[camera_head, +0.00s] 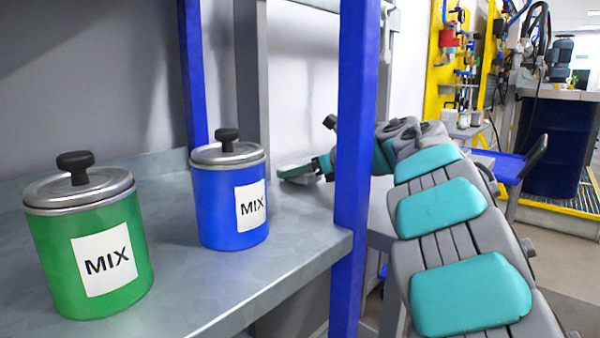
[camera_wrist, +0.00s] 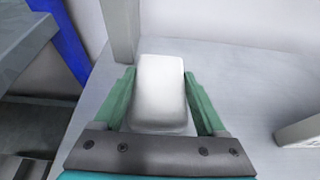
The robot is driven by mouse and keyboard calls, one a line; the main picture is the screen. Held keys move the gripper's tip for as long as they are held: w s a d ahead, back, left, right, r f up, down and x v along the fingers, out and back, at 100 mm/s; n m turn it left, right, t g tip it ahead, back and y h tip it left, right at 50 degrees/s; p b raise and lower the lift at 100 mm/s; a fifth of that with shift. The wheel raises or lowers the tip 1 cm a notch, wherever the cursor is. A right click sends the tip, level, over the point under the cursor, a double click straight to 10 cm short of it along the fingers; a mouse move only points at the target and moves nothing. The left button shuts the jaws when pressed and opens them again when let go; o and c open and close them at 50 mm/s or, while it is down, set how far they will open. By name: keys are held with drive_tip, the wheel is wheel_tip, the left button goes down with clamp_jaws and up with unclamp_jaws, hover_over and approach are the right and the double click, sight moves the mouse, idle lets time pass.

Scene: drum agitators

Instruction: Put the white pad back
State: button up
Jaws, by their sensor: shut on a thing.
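The white pad (camera_wrist: 160,88) is a pale block with rounded corners. In the wrist view it sits between the two green fingers of my gripper (camera_wrist: 159,76), which is shut on it. The grey surface shows below and around it, but I cannot tell whether the pad touches that surface. The blue post hides part of my wrist there, and the pad is not clear in that view.
A green MIX can (camera_head: 88,238) and a blue MIX can (camera_head: 229,192) stand on the grey shelf (camera_head: 190,290). A blue post (camera_head: 355,170) rises at the shelf's front edge, close to my arm. A pale block edge (camera_wrist: 300,132) shows at right in the wrist view.

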drive_tip(key=shift+f, duration=0.2)
drive_tip(key=shift+f, duration=0.1)
drive_tip(key=o, duration=1.4)
drive_tip(key=shift+r, duration=0.3)
drive_tip(key=b+v, duration=0.1)
drive_tip(key=v, duration=1)
drive_tip(key=shift+d+b, duration=0.1)
drive_tip(key=shift+b, duration=0.3)
drive_tip(key=shift+s+d+r, duration=0.2)
drive_tip(key=shift+s+d, duration=0.05)
drive_tip(key=shift+s, duration=0.05)
